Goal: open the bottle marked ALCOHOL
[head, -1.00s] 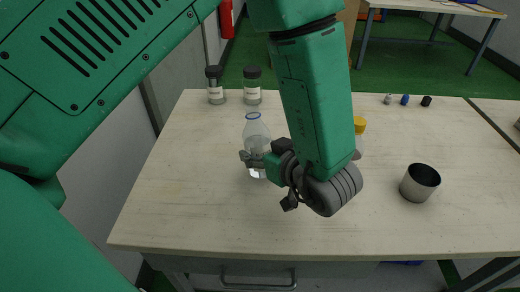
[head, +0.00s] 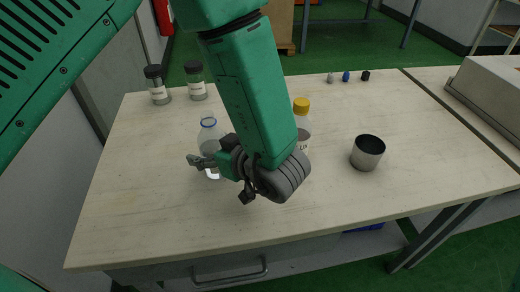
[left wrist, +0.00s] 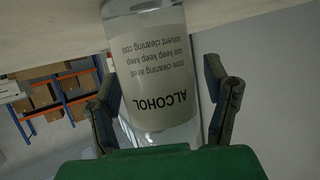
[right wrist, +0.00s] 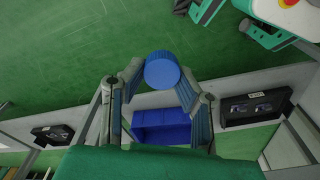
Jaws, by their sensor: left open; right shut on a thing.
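The clear bottle marked ALCOHOL stands upright on the table in the head view (head: 209,136). Its neck shows a blue ring and no cap on top. In the left wrist view its label (left wrist: 158,70) fills the middle. My left gripper (head: 208,164) is low at the bottle, with its open fingers (left wrist: 160,95) on either side of it; a small gap shows beside the right finger. A round blue cap (right wrist: 162,70) is between the fingertips of my right gripper (right wrist: 161,82), which is shut on it, away from the table. My right gripper is outside the head view.
A yellow-capped bottle (head: 302,106) stands behind my left forearm, partly hidden. A metal cup (head: 368,153) stands to its right. Two dark-lidded jars (head: 155,86) (head: 195,80) stand back left. Three small items (head: 346,76) lie at the back edge. The front of the table is clear.

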